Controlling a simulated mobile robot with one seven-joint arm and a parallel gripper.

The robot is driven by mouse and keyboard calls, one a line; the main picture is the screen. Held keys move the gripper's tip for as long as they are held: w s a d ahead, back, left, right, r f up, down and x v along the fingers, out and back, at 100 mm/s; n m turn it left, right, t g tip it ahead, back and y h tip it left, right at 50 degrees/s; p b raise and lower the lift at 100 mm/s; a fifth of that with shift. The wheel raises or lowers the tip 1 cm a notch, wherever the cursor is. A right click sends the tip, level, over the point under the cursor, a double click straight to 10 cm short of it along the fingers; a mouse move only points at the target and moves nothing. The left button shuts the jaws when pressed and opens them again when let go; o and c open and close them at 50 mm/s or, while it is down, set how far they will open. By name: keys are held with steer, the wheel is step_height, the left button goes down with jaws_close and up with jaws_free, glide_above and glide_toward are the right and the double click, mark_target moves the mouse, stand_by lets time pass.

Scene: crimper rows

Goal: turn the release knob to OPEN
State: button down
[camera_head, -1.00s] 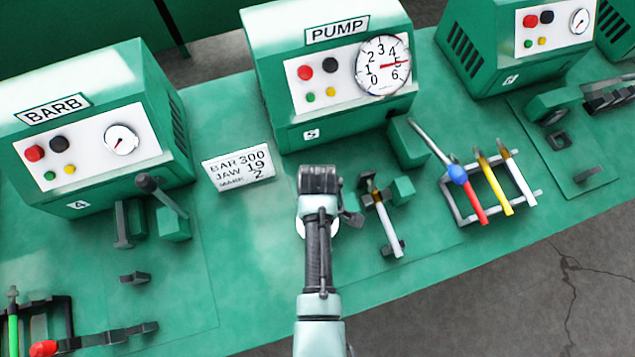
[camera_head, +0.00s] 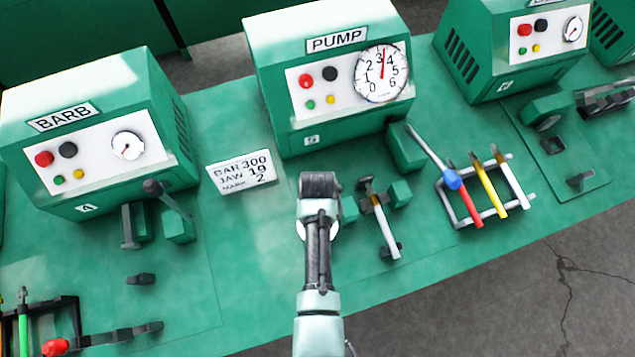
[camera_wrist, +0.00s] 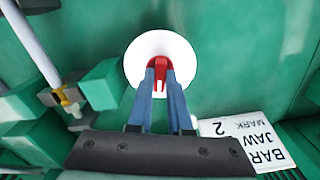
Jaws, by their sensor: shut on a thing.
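The release knob (camera_wrist: 160,63) is red and sits in the middle of a white disc (camera_wrist: 186,62) in the wrist view. My gripper (camera_wrist: 161,82) is shut on the knob, with one blue-grey finger on each side. Part of the knob is hidden between the fingers. No OPEN mark can be read on the disc. In the head view my arm hides the knob, and only slivers of white disc show beside it. The PUMP gauge (camera_head: 382,85) has its red needle nearly upright, between 3 and 4.
A green PUMP cabinet (camera_head: 270,50) stands behind my arm. A card (camera_head: 241,172) reading BAR 300, JAW 19, MARK 2 stands to the left. A crimper holding a white-handled piece (camera_head: 386,232) lies close on the right. A rack holds coloured tools (camera_head: 492,193) farther right.

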steer(key=m, duration=0.5)
steer(key=shift+m+p, duration=0.35)
steer(key=shift+m, duration=0.05)
stand_by(0.4)
steer(key=c, duration=0.8)
jaws_free()
steer(key=shift+c, duration=0.2)
step_height(320, 180, up, 13)
steer(key=shift+b, duration=0.4)
